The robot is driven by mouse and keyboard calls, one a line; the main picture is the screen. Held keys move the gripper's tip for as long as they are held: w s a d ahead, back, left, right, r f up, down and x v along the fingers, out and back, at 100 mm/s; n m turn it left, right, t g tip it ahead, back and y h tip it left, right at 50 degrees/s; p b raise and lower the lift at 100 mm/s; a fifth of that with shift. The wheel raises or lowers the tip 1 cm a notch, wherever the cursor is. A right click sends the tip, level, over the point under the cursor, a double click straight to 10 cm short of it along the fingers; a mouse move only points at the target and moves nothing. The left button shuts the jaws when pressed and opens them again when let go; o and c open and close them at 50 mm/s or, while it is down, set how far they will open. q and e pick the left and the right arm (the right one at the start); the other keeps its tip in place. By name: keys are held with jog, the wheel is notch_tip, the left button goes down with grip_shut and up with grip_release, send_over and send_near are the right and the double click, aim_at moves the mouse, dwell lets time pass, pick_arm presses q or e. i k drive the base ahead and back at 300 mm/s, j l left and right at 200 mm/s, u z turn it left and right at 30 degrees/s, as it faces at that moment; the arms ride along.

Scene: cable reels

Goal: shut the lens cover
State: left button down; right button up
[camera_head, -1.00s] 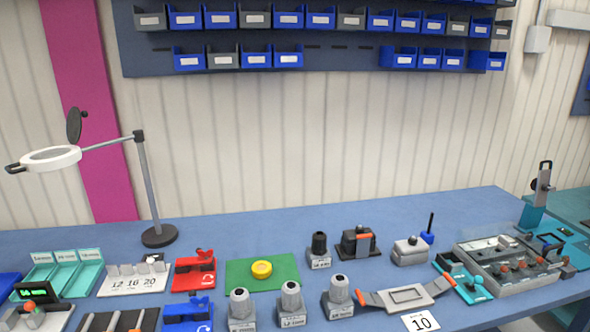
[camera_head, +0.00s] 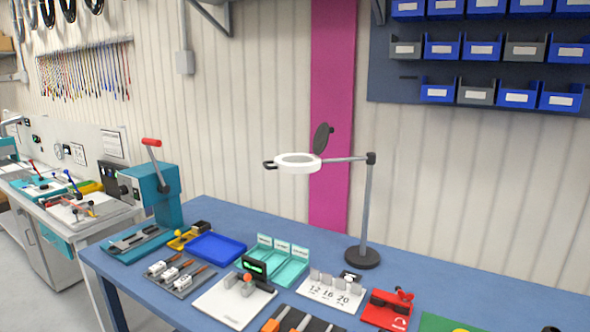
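The magnifier lamp's white ring head (camera_head: 298,162) hangs over the blue bench on a jointed arm from a dark round base. Its dark round lens cover (camera_head: 321,138) stands raised, nearly upright, at the right side of the ring, so the lens is uncovered. A small dark handle sticks out at the ring's left. Neither of my grippers shows in the head view.
The blue bench (camera_head: 220,215) holds a teal press (camera_head: 152,190), a blue tray (camera_head: 217,247), teal bins (camera_head: 290,262), a white numbered rack (camera_head: 331,292) and a red device (camera_head: 387,309). Air around the ring is clear. Blue bins hang upper right.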

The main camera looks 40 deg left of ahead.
aim_at(322, 135)
jog(key=j+u, duration=0.1)
jog(key=u, duration=0.75)
jog(key=j+u, duration=0.15)
jog(key=u, duration=0.25)
